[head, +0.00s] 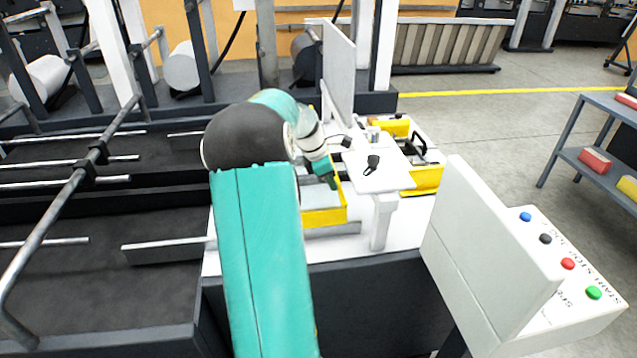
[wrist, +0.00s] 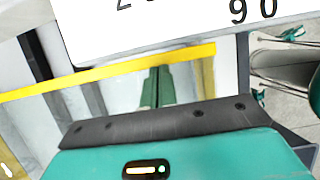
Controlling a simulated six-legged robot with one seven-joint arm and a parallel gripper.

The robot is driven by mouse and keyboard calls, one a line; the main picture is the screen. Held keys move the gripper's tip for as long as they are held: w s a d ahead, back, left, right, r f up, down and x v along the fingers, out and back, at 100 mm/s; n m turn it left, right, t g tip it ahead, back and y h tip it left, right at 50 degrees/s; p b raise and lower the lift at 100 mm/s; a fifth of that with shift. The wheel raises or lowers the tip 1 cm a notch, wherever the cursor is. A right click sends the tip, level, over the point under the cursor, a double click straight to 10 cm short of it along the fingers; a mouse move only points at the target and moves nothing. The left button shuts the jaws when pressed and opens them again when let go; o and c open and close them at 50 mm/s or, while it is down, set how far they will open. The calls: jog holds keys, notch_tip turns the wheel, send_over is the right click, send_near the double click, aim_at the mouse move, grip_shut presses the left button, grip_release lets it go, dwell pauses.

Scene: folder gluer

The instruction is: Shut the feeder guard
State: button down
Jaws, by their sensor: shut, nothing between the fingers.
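What looks like the feeder guard is a yellow-edged frame (head: 323,216) low on the white feeder table, just below my gripper. In the wrist view a straight yellow bar (wrist: 80,80), likely its edge, crosses in front of my fingers at a slant. My gripper (head: 331,181) points down and to the right beside the yellow frame. In the wrist view my gripper (wrist: 158,70) shows two green fingers together, with nothing between them, their tips at the yellow bar. I cannot tell whether they touch it. My arm hides part of the frame in the head view.
A white post with a flat top (head: 378,172) stands close to the right of my gripper, a black knob on it. An upright white plate (head: 339,75) rises behind. A control box with coloured buttons (head: 545,265) is at front right. Rollers and bars (head: 70,180) fill the left.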

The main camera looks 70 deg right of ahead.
aim_at(320, 192)
jog(key=shift+f, duration=0.15)
jog(key=w, duration=0.1)
jog(key=w+a, duration=0.2)
jog(key=w, duration=0.1)
jog(key=v, duration=1)
jog(key=shift+s, duration=0.25)
jog(key=shift+w, duration=0.1)
